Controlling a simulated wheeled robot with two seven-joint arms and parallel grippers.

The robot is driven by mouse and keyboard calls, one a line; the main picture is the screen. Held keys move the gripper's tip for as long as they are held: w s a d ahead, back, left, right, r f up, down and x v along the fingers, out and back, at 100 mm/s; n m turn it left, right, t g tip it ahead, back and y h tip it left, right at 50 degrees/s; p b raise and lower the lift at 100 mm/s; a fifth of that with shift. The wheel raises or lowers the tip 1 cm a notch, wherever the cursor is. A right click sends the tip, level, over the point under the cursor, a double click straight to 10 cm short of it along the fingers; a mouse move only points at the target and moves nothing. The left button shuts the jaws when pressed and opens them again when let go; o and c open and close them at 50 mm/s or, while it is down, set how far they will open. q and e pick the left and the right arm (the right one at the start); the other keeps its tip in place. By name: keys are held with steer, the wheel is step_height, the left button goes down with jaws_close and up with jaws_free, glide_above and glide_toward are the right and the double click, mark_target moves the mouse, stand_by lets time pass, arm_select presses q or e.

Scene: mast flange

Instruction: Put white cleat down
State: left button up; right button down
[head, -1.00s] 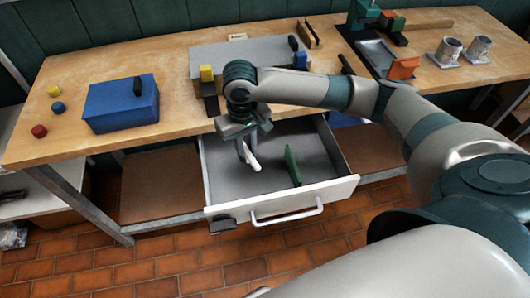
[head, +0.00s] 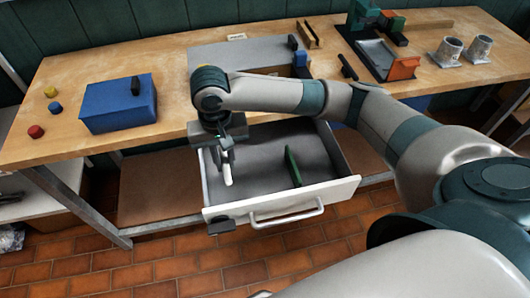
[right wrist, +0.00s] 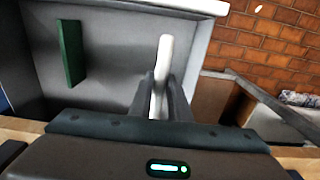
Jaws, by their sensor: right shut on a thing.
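The white cleat (head: 227,173) is a small pale bar held in my right gripper (head: 223,158), over the left part of the open drawer (head: 262,172). In the right wrist view the white cleat (right wrist: 165,62) sticks out from between the two fingers of my right gripper (right wrist: 160,95), which are shut on it. Whether the cleat touches the drawer floor I cannot tell. A green divider (head: 293,166) stands in the drawer to the right of the cleat; it also shows in the right wrist view (right wrist: 71,52). My left gripper is not in view.
The drawer front (head: 330,192) has a pale handle. On the wooden bench (head: 172,62) are a blue box (head: 115,106), a grey box (head: 245,52), a tray with an orange block (head: 403,68) and two metal cups (head: 447,50). The drawer floor between cleat and divider is clear.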

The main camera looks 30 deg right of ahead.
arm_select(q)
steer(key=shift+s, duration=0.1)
arm_select(e)
steer(key=shift+f, duration=0.55)
glide_above(231, 188)
step_height(231, 188, down, 5)
steer(key=shift+w+r, duration=0.1)
steer(key=shift+r, duration=0.1)
steer(key=shift+f, duration=0.25)
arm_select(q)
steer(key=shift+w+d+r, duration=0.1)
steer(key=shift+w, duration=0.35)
arm_select(e)
steer(key=shift+f, duration=0.1)
steer(key=shift+f, duration=1.8)
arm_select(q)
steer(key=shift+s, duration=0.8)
